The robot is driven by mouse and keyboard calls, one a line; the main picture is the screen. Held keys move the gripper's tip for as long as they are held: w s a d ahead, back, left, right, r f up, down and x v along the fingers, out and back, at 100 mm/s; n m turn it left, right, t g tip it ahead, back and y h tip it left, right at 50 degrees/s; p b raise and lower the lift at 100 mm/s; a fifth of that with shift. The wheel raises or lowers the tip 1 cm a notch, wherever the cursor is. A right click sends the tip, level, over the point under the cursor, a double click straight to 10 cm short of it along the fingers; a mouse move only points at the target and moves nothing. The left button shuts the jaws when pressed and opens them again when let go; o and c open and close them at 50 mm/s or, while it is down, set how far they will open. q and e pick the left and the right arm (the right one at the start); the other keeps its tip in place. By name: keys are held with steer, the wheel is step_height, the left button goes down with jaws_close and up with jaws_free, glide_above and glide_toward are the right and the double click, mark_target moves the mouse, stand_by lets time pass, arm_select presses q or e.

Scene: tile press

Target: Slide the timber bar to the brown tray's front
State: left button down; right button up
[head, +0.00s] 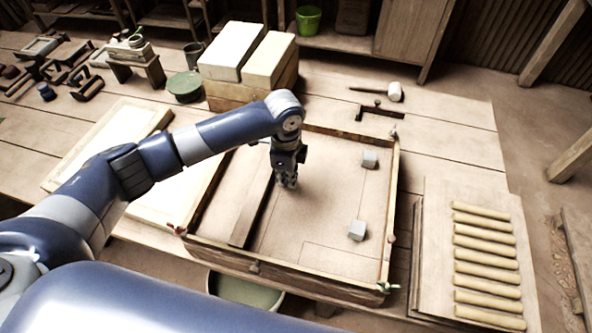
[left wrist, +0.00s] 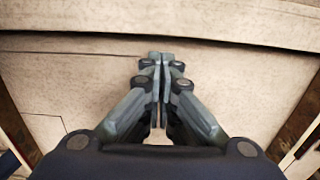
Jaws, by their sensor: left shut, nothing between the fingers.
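The brown tray (head: 394,215) is a shallow wooden frame on the bench, and its walls show at both sides of the left wrist view (left wrist: 298,118). The timber bar (head: 246,219) is a long brown strip lying flat in the tray's left part. It crosses the top of the left wrist view (left wrist: 80,42). My left gripper (head: 287,186) points down inside the tray, just right of the bar, its fingers shut and empty. In the left wrist view the fingertips (left wrist: 160,56) are close to the bar's edge; I cannot tell whether they touch it. My right gripper is out of view.
Two small grey blocks (head: 369,159) (head: 356,230) sit in the tray's right part. Large pale blocks (head: 234,49) stand behind it, and a pale board (head: 88,155) lies to its left. A board with several clay rolls (head: 488,265) lies to the right.

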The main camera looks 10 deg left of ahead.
mark_target(244, 176)
arm_select(q)
steer(key=shift+s+a, duration=0.15)
steer(key=shift+a, duration=0.6)
steer(key=a+p, duration=0.2)
steer(key=a, duration=0.3)
steer(key=a+p, duration=0.2)
steer(key=a, duration=0.3)
steer(key=shift+w+a, duration=0.2)
steer(key=shift+a, duration=0.35)
steer(key=shift+d, duration=0.1)
